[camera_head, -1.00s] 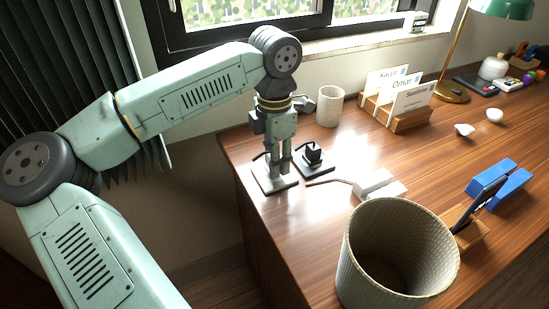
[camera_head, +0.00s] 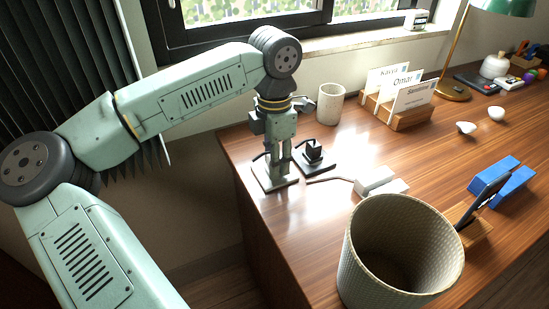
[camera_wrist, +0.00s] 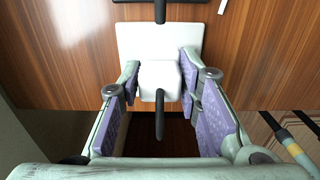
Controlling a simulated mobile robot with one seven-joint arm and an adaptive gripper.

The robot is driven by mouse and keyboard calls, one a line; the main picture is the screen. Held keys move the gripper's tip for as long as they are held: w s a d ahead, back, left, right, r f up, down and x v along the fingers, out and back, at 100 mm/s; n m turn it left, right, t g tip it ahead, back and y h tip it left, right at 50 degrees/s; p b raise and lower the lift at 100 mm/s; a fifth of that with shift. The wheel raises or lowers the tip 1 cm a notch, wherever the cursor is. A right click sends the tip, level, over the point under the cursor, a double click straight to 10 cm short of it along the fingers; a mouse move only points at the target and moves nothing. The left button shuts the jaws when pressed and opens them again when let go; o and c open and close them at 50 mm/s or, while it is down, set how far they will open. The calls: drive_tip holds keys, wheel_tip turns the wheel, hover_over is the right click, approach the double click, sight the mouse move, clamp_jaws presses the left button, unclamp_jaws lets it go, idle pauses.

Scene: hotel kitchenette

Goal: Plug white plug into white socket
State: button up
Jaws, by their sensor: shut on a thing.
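The white plug (camera_wrist: 160,76) sits between the purple-padded fingers of my gripper (camera_wrist: 160,88) in the wrist view. Its dark cable (camera_wrist: 159,122) runs off toward the wrist. The white socket (camera_wrist: 130,38) is a flat square plate directly under the plug. In the head view my gripper (camera_head: 281,172) points straight down over the white socket (camera_head: 266,180) at the desk's near left corner. The fingers hide most of the plug there. I cannot tell whether the plug is seated in the socket or just above it.
A black plug (camera_head: 314,150) stands on a black socket plate (camera_head: 322,166) just right of my gripper. A white block (camera_head: 376,179) with a cable lies further right.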

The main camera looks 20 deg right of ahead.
drive_tip(key=shift+f, duration=0.15)
drive_tip(key=o, duration=1.2)
drive_tip(key=shift+c, duration=0.2)
wheel_tip(320, 180, up, 12)
